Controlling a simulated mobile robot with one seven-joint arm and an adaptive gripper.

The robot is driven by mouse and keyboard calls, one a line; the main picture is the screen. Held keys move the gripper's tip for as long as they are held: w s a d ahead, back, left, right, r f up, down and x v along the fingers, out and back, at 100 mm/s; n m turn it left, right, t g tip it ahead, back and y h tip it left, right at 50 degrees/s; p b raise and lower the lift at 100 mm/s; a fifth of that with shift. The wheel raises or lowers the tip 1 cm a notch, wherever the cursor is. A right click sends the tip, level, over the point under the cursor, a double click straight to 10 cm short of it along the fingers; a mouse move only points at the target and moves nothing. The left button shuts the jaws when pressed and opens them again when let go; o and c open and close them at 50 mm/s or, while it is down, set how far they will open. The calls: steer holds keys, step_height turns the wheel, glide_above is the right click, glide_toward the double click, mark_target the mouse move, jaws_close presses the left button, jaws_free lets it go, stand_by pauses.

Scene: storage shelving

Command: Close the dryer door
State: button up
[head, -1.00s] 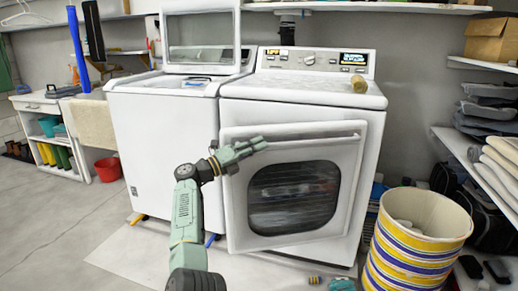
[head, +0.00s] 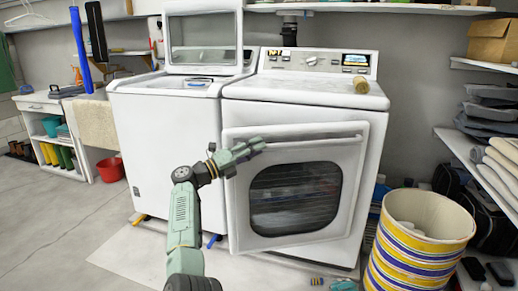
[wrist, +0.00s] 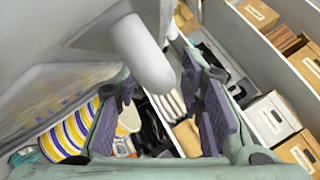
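The white dryer (head: 305,92) stands in the middle of the head view. Its square front door (head: 350,190) has a dark rounded window and a bar handle (head: 320,139) across the top. My gripper (head: 256,147) is at the door's upper left, by the left end of the handle. In the wrist view my gripper (wrist: 160,95) has its two purple-padded fingers spread, with a rounded pale bar, apparently the handle (wrist: 143,50), between or just beyond them.
A white top-loading washer (head: 165,140) with its lid up stands left of the dryer. A striped bin (head: 420,235) stands at the dryer's front right. Shelves with folded cloth (head: 505,155) line the right side. The floor (head: 60,225) at the left is clear.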

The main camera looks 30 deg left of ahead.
steer(key=v, duration=1)
steer(key=shift+s, duration=0.25)
